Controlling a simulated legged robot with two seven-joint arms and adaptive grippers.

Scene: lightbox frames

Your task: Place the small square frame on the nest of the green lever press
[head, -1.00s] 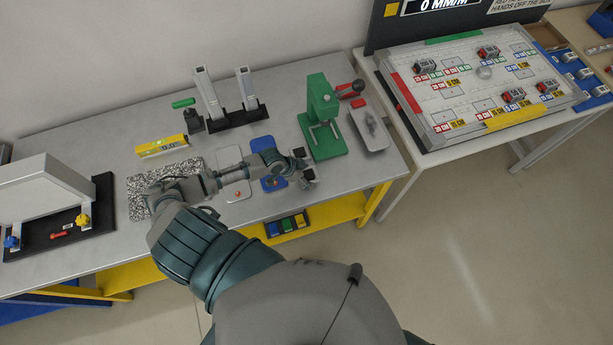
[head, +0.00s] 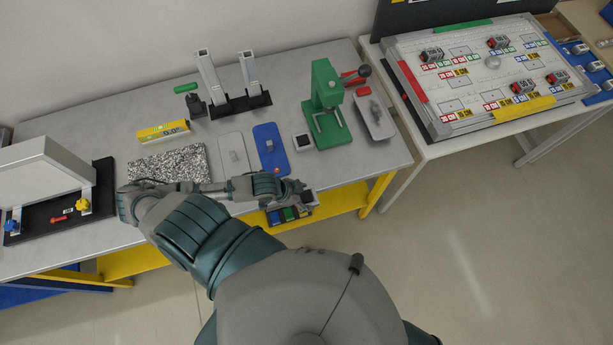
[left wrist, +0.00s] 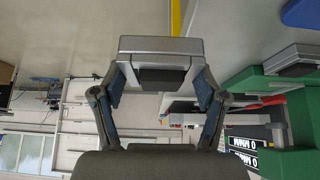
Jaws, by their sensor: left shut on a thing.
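My left gripper (head: 292,197) is shut on a light grey piece with a dark middle, which looks like the small square frame (left wrist: 160,45); it fills the fingertips in the left wrist view. In the head view the gripper is at the bench's front edge, apart from the green lever press (head: 324,98). The press stands at the bench's right, its nest area (head: 326,127) on the base, with no frame seen there. My right gripper is not in view.
A blue plate (head: 265,135) and a grey plate (head: 229,142) lie left of the press, a grey tray (head: 383,128) right of it. A speckled slab (head: 170,165) lies further left. Coloured bins (head: 285,215) sit below the bench edge.

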